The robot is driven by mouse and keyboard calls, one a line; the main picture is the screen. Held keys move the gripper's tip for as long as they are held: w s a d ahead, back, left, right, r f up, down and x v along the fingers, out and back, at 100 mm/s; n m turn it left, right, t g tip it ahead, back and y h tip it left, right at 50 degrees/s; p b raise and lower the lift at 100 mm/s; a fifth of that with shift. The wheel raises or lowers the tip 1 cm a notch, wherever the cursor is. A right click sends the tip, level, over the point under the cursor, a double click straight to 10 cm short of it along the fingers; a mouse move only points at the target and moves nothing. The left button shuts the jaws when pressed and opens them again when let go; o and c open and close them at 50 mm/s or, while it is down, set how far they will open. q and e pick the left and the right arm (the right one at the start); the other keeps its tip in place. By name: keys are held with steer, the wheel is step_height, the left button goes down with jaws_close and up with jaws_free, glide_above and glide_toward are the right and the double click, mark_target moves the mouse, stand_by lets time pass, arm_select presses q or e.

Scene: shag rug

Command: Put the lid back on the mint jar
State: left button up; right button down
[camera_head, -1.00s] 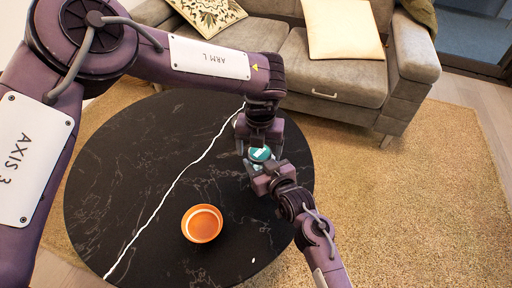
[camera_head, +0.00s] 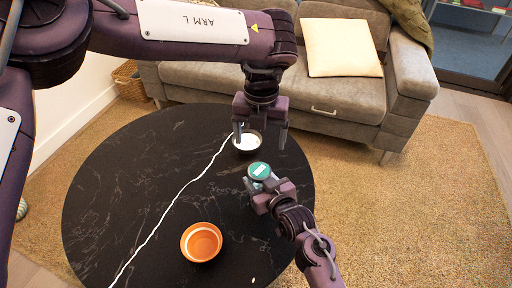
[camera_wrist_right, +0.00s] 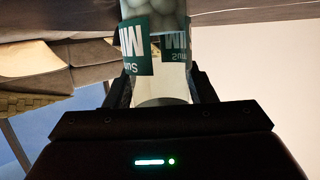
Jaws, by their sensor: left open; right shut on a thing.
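The mint jar (camera_wrist_right: 158,22) is clear, with a green label and pale round mints inside. My right gripper (camera_head: 262,188) is shut on it above the table; its fingers flank the jar in the right wrist view (camera_wrist_right: 162,88). My left gripper (camera_head: 260,138) is open and empty, beyond the jar and apart from the lid.
A white bowl (camera_head: 250,148) is partly hidden by my left gripper. An orange bowl (camera_head: 188,243) stands near the front of the round black table (camera_head: 110,190). The left side of the table is clear. A grey sofa (camera_head: 205,82) stands behind.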

arm_select(q)
steer(key=shift+r, duration=0.4)
arm_select(e)
steer(key=c, duration=0.5)
jaws_free()
arm_select(q)
steer(key=shift+r+p, duration=1.1)
steer(key=shift+p, duration=0.05)
arm_select(e)
steer(key=shift+v, duration=3.9)
steer(key=shift+a, duration=0.1)
